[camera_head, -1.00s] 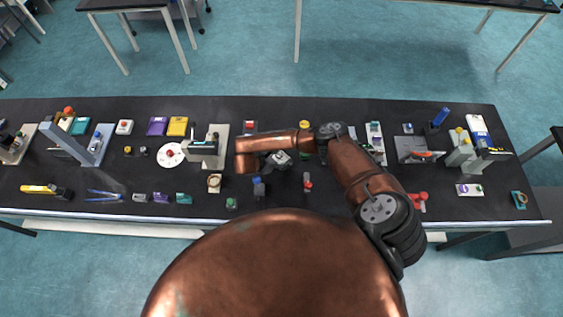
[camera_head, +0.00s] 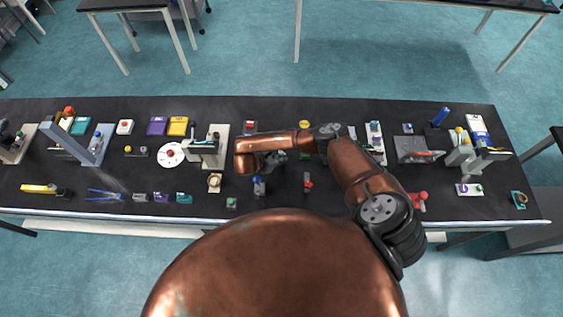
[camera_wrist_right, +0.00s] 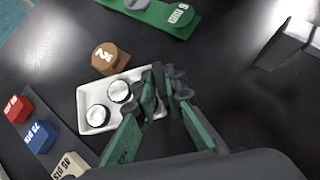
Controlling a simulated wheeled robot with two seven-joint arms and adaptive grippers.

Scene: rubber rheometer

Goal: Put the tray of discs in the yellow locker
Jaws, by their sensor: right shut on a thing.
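A small white tray (camera_wrist_right: 96,126) lies on the black bench in the right wrist view. Two round discs with pale tops (camera_wrist_right: 98,115) show in it. My right gripper (camera_wrist_right: 166,88), with green fingers, is at the tray's right end and is shut on it; the fingers hide that end. In the head view my right gripper (camera_head: 279,158) is over the middle of the bench, partly covered by my arm, and the tray cannot be made out. A yellow box (camera_head: 177,126) stands left of centre at the back; I cannot tell if it is the locker. My left gripper is not in view.
A brown numbered block (camera_wrist_right: 108,60) is just behind the tray. Red (camera_wrist_right: 16,108), blue (camera_wrist_right: 39,137) and cream (camera_wrist_right: 72,166) blocks lie to its left, and a green strip (camera_wrist_right: 155,12) lies beyond. A purple box (camera_head: 157,126) is beside the yellow box.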

